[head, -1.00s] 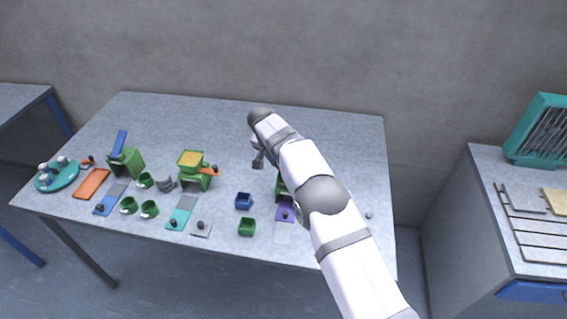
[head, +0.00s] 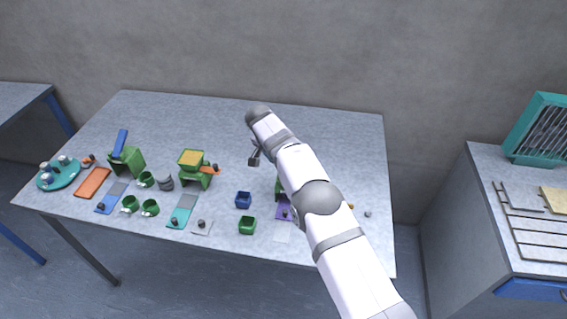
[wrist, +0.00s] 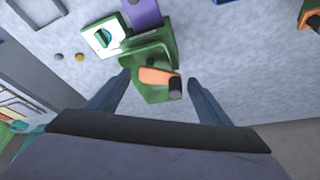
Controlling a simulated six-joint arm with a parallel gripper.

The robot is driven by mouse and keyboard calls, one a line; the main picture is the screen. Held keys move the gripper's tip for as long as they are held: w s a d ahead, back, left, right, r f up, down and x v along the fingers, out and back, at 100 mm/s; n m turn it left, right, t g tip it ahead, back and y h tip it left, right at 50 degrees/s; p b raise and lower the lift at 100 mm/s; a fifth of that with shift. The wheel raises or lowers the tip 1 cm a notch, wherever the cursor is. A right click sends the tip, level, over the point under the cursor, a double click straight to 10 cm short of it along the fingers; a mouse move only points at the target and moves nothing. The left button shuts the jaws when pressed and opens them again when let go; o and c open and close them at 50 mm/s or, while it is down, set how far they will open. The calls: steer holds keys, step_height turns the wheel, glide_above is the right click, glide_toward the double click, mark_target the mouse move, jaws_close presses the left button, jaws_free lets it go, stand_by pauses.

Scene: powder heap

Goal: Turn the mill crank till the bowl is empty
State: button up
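A green mill (head: 192,175) with yellow powder in its square top bowl (head: 191,158) and an orange crank (head: 210,169) stands left of my arm in the head view. A second green mill (head: 279,188) is mostly hidden behind my arm. The wrist view shows a green mill (wrist: 160,50) with an orange crank (wrist: 155,75) and dark knob (wrist: 175,86), apparently this second one. My gripper (wrist: 158,78) is open, its fingers apart on either side of that crank in the picture. I cannot tell whether they touch it. In the head view my gripper (head: 254,159) hangs above the table.
A blue cup (head: 243,200) and a green cup (head: 247,226) stand near the front. Teal (head: 183,211) and purple (head: 284,208) slabs lie before the mills. Green cups, an orange tray (head: 93,182) and a teal plate (head: 69,180) fill the left. The table's back is clear.

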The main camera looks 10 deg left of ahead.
steer(key=shift+r, duration=0.1)
steer(key=b+v, duration=0.3)
steer(key=v, duration=0.4)
stand_by(0.4)
steer(key=shift+c, duration=0.6)
